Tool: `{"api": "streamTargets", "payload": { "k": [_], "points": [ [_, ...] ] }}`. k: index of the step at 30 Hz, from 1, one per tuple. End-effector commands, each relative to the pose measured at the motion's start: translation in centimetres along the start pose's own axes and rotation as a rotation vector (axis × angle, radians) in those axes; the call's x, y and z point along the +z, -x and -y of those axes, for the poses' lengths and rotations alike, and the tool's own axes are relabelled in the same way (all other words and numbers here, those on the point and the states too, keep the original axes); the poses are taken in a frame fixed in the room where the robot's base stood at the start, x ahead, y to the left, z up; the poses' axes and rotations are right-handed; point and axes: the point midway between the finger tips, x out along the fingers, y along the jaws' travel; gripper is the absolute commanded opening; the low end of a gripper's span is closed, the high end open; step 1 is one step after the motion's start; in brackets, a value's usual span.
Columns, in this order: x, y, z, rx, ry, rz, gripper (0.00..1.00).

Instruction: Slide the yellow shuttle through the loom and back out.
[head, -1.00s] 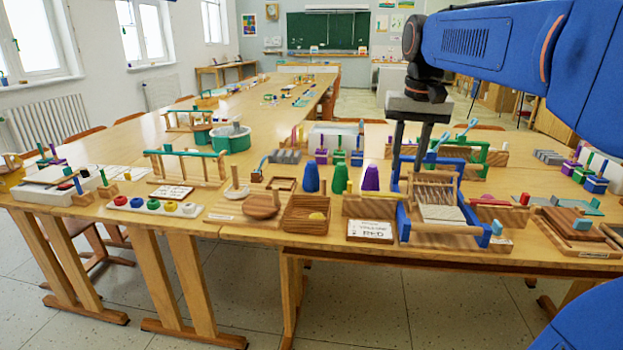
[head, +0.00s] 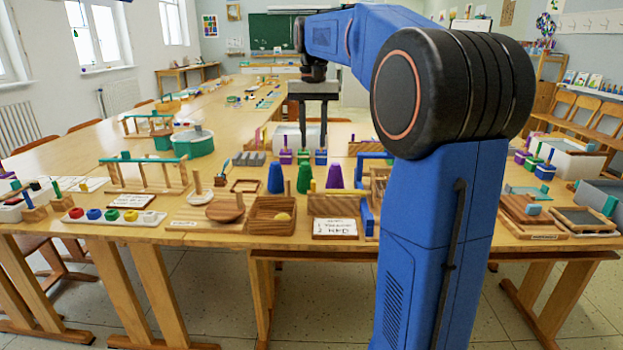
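The loom has a blue frame (head: 367,214) and stands near the table's front edge. My own arm hides most of it; only its left side shows. I cannot make out the yellow shuttle for certain. A small upright yellow piece (head: 313,186) shows at a wooden block left of the loom. My gripper (head: 313,146) hangs fingers down, up and left of the loom, in front of a white box. Its two fingers are apart with nothing seen between them.
Green and purple cones (head: 334,177) stand left of the loom. A wooden tray (head: 270,229) with a yellow ball and a lettered card (head: 335,228) lie at the front edge. Wooden frames (head: 585,219) lie at the right. The table is crowded.

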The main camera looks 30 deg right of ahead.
Motion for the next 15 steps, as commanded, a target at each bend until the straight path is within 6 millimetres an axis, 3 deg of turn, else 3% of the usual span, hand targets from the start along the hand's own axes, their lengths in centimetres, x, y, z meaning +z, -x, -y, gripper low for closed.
{"api": "streamTargets", "payload": {
  "k": [15],
  "points": [
    [0.1, -9.2, 0.0, 0.001, 0.0, 0.002, 0.31]
  ]
}}
